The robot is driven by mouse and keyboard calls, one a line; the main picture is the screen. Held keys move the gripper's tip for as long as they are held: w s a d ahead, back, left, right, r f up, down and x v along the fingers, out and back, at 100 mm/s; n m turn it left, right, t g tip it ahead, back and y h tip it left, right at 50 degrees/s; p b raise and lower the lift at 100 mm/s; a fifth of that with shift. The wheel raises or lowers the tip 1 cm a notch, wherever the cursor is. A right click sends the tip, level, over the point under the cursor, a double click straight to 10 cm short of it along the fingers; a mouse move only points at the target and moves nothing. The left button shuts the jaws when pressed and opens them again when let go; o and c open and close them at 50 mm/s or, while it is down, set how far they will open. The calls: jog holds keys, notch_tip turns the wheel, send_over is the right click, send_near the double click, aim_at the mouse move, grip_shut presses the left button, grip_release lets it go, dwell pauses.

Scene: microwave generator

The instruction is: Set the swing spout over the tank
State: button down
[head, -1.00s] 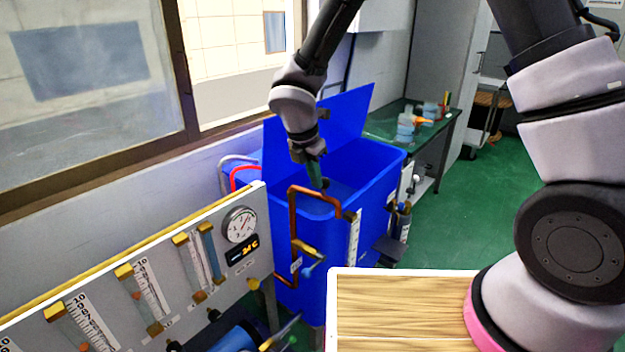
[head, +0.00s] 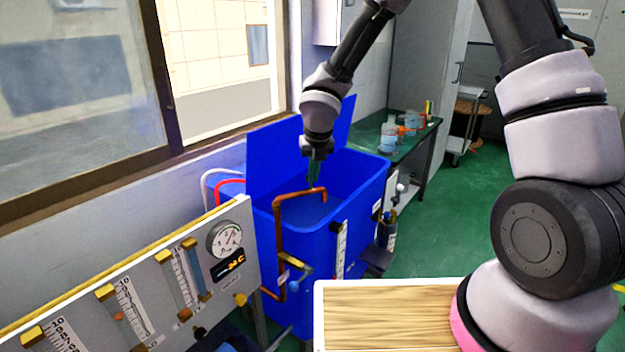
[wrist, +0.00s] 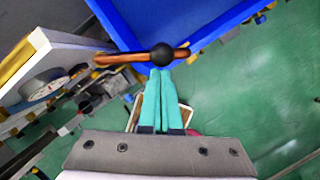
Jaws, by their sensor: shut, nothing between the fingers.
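The swing spout is a copper pipe (head: 298,193) that rises at the front of the blue tank (head: 305,262) and bends across. In the head view its outer end, turned down, shows over the tank's open top. In the wrist view the spout (wrist: 118,57) crosses above the fingertips, with a black ball (wrist: 162,54) on it. My gripper (head: 313,183) points down at the spout's horizontal arm. Its teal fingers (wrist: 160,73) are shut and empty, with their tips at the ball. I cannot tell whether they touch it.
A gauge panel (head: 130,290) with flow tubes and a dial stands at the left front. The tank's blue lid (head: 270,160) stands open at the back. A green bench (head: 425,130) with jars is behind, and a wooden-topped surface (head: 385,312) is in front. Green floor is free at right.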

jog(key=shift+w+a+n+y, duration=0.15)
jog(key=shift+w+n+y, duration=0.15)
jog(key=shift+w+n, duration=0.55)
jog(key=shift+w+a, duration=0.45)
jog(key=shift+w, duration=0.4)
jog(key=shift+w+a, duration=0.4)
jog(key=shift+w, duration=0.55)
jog(key=shift+r, duration=0.1)
